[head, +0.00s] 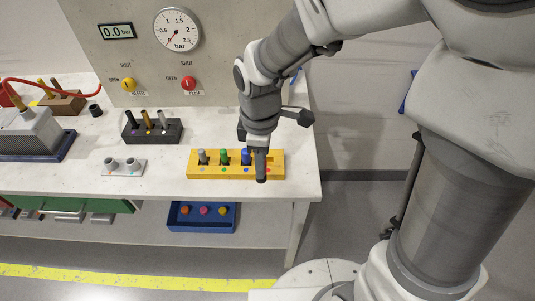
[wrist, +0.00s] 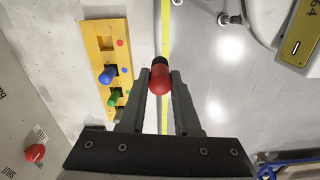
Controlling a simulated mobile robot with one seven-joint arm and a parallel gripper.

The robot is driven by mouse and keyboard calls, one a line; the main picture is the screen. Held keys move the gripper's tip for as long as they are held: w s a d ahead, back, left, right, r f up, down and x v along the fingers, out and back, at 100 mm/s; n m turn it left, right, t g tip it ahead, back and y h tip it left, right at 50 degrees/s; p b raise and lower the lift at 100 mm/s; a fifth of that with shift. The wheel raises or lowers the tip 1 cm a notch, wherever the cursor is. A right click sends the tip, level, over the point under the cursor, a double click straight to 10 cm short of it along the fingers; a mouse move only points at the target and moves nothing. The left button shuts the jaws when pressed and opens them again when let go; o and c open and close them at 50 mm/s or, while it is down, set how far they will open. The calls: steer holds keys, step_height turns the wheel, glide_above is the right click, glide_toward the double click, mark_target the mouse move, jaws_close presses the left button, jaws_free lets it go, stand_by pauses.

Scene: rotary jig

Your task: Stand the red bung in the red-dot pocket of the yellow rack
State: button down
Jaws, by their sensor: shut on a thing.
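The yellow rack (head: 213,176) lies near the right end of the bench. Grey, green (head: 223,156) and blue (head: 246,156) bungs stand in it. In the wrist view, the rack (wrist: 91,40) is left of my gripper (wrist: 158,82), and its red dot (wrist: 120,43) lies beside an empty-looking pocket beyond the blue bung (wrist: 108,75). My gripper is shut on the red bung (wrist: 158,80), a red body with a dark far end. In the head view, my gripper (head: 261,176) overlaps the rack's right part and hides the red bung. Its height above the rack is unclear.
A dark block (head: 165,136) with several upright pieces and a small grey plate (head: 124,167) stand left of the rack. The gauge panel (head: 130,50) rises behind. A blue tray (head: 202,224) sits on the lower shelf. The bench's right edge (head: 318,185) is close.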

steer(key=shift+a+r+n, duration=0.2)
steer(key=shift+r+n, duration=0.2)
steer(key=shift+n, duration=0.2)
steer(key=shift+w+f, duration=0.15)
steer(key=shift+w, duration=0.2)
glide_toward(275, 158)
steer(key=s+a+f, duration=0.1)
steer(key=a+f, duration=0.1)
steer(key=shift+f, duration=1.7)
steer(key=shift+f+b, duration=0.2)
steer(key=shift+b, duration=0.15)
steer(key=c, duration=0.6)
jaws_free()
steer(key=shift+r, duration=0.1)
